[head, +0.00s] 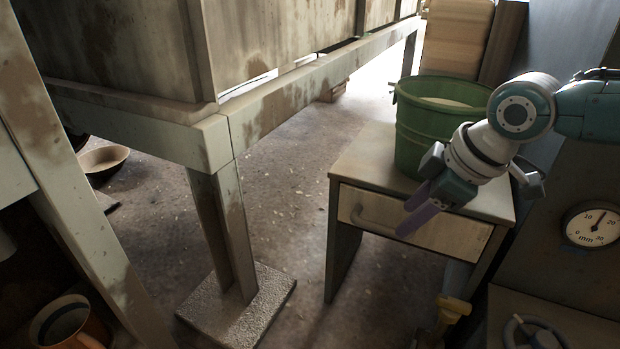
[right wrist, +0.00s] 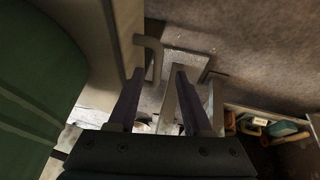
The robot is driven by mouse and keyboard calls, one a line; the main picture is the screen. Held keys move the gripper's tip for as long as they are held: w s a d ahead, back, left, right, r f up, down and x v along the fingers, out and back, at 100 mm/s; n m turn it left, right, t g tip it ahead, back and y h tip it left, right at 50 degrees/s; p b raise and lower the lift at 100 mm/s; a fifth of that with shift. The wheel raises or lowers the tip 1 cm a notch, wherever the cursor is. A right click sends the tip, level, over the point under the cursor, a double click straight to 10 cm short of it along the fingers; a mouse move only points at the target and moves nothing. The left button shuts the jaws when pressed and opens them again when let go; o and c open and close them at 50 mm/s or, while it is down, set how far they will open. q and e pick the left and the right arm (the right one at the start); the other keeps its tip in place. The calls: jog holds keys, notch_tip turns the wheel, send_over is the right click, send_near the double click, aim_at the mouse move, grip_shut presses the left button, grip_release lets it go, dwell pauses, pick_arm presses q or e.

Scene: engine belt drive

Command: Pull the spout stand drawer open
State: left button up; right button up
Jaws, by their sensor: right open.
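The spout stand (head: 345,165) is a low pale table with a wide drawer (head: 455,235) under its top. The drawer front looks flush with the frame. A curved bar handle (head: 362,217) sits on the left part of the drawer front. My right gripper (head: 404,221) is open and empty, in front of the drawer front and close to the handle. It hides part of the handle in the head view. In the right wrist view, the handle (right wrist: 152,58) shows between the two fingertips (right wrist: 159,70); I cannot tell whether they touch it. My left gripper is out of view.
A green bucket (head: 415,135) stands on the stand top, right beside my right wrist. A post on a concrete foot (head: 235,310) stands left of the stand, with open floor between. A gauge panel (head: 592,225) is close on the right. A yellow-topped item (head: 452,307) stands below.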

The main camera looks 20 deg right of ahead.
aim_at(392, 230)
jog(key=b+x, duration=0.3)
jog(key=x, duration=0.1)
jog(key=shift+w+f, duration=0.25)
jog(key=shift+f, duration=0.1)
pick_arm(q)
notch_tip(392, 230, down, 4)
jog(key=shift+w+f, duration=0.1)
pick_arm(e)
grip_shut()
dwell(0.9)
